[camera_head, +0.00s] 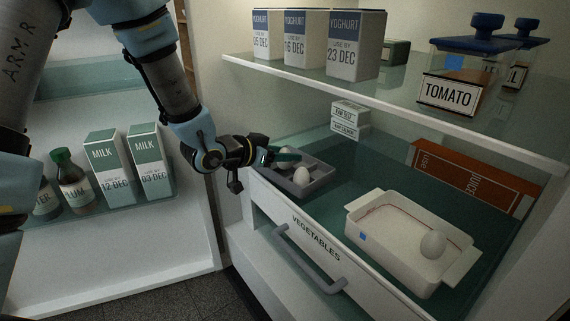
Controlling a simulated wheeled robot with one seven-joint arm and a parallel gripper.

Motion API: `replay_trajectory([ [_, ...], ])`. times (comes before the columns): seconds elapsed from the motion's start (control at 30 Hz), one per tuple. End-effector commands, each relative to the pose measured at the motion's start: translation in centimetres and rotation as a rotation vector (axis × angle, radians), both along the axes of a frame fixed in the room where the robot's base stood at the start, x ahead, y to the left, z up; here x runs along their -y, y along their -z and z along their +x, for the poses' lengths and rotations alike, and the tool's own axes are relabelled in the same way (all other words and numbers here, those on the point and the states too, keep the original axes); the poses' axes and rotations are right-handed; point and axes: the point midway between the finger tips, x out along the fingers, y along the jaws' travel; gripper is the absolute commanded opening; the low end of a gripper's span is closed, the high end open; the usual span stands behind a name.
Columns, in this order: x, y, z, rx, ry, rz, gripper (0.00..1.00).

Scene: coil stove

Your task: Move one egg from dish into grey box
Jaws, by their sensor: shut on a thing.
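The white dish (365,213) with two side handles stands on the lower glass shelf, and one white egg (433,244) is in its right end. The grey box (321,180) is further back to the left on the same shelf. A white egg (301,177) sits inside the box. My gripper (284,156) is over the back left part of the grey box, shut on an egg (267,158) that is mostly hidden by the fingers. I cannot tell whether this held egg touches the box.
An upper shelf (400,101) with yoghurt cartons (309,40) and a tomato container (448,91) hangs above. A juice carton (470,178) lies at the back right. Milk cartons (108,168) stand in the door at left. Bare shelf lies between box and dish.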

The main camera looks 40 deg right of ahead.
Motion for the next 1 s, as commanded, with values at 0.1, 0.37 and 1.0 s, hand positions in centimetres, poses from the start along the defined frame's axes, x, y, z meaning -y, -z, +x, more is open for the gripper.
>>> replay_trajectory([
  [0.1, 0.0, 2.0, -0.1, -0.004, 0.001, 0.001, 0.00],
  [0.37, 0.0, 2.1, 0.0, 0.000, 0.000, -0.001, 0.00],
  [1.0, 0.0, 2.9, 0.0, -0.001, 0.000, 0.000, 0.59],
])
